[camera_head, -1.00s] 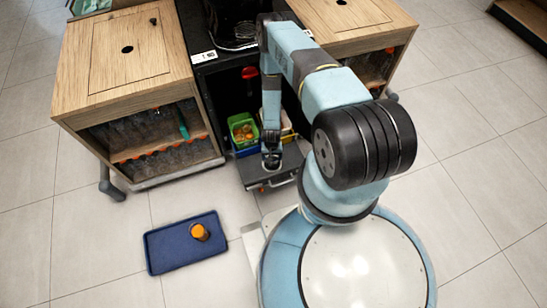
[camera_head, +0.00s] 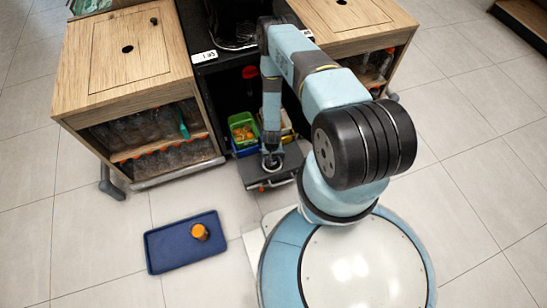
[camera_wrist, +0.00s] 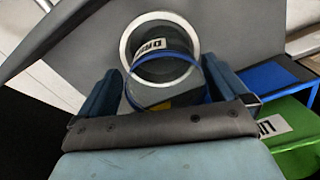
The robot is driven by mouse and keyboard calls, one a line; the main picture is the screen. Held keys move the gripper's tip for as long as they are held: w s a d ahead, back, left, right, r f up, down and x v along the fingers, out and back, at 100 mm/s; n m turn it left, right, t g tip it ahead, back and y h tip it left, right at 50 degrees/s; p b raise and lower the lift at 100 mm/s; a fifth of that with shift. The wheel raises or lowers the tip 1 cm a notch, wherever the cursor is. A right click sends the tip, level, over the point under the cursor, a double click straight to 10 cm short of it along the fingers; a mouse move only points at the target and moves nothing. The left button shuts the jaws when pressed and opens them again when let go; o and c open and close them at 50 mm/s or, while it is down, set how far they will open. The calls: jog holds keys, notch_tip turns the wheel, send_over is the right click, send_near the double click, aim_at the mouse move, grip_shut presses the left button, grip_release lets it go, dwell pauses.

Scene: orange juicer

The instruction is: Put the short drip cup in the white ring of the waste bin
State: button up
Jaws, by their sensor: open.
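In the wrist view, a short clear cup with a blue rim (camera_wrist: 160,97) stands between the two fingers of my gripper (camera_wrist: 163,84). The fingers are open, one on each side of the cup. The white ring (camera_wrist: 126,40) shows around and just beyond the cup on a grey surface. A label reading "DRIP" shows inside the ring's outline. I cannot tell whether the cup is fully seated in the ring. In the head view my gripper (camera_head: 271,160) is low over the grey pull-out platform (camera_head: 262,182), and the cup is too small to make out.
Green (camera_head: 238,120) and blue bins with orange contents stand just behind the platform; a green bin (camera_wrist: 302,138) is also at the right in the wrist view. Wooden cabinets (camera_head: 125,60) flank the black juicer unit.

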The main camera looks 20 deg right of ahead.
notch_tip(320, 180, up, 12)
dwell(0.6)
jog(key=shift+f, duration=0.1)
dwell(0.9)
